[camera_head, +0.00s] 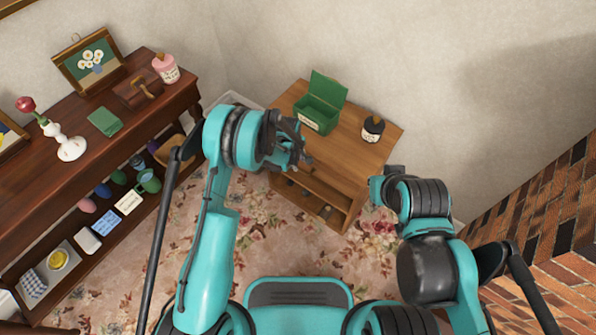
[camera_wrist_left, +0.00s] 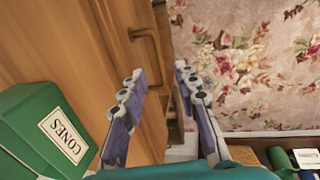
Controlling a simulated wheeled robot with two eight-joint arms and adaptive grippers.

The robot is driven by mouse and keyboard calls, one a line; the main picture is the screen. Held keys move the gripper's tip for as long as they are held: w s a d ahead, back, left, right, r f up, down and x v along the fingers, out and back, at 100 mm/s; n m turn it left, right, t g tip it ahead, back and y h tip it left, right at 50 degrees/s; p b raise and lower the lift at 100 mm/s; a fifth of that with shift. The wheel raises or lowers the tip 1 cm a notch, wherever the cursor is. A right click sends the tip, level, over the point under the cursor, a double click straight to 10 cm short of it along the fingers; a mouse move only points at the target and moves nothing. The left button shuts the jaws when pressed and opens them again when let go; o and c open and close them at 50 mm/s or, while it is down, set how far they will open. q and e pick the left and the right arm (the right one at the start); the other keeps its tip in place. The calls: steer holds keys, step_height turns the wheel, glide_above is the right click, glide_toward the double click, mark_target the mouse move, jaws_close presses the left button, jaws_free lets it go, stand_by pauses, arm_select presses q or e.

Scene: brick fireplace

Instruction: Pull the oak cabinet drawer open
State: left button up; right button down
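The oak cabinet (camera_head: 360,152) stands against the wall in the middle of the head view. Its drawer front is mostly hidden there behind my left gripper (camera_head: 298,145). In the left wrist view, a brass-coloured handle (camera_wrist_left: 148,38) stands out from the cabinet's wooden face (camera_wrist_left: 118,42), just beyond the fingertips. My left gripper (camera_wrist_left: 160,72) is open, its two fingers apart with nothing seen between them. I cannot tell whether the drawer is fully shut. My right gripper (camera_head: 378,188) is to the right of the cabinet; its fingers are not clear.
A dark wooden console (camera_head: 95,160) with several items is at left. Brick (camera_head: 540,215) is at right. Flowered carpet (camera_head: 285,235) lies in front.

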mark_target(300, 170)
arm_select(q)
steer(key=f, duration=0.2)
steer(key=f+b, duration=0.1)
steer(key=f, duration=0.1)
steer(key=w+f+b, duration=0.1)
steer(key=f, duration=0.1)
steer(key=shift+d, duration=0.35)
jaws_close()
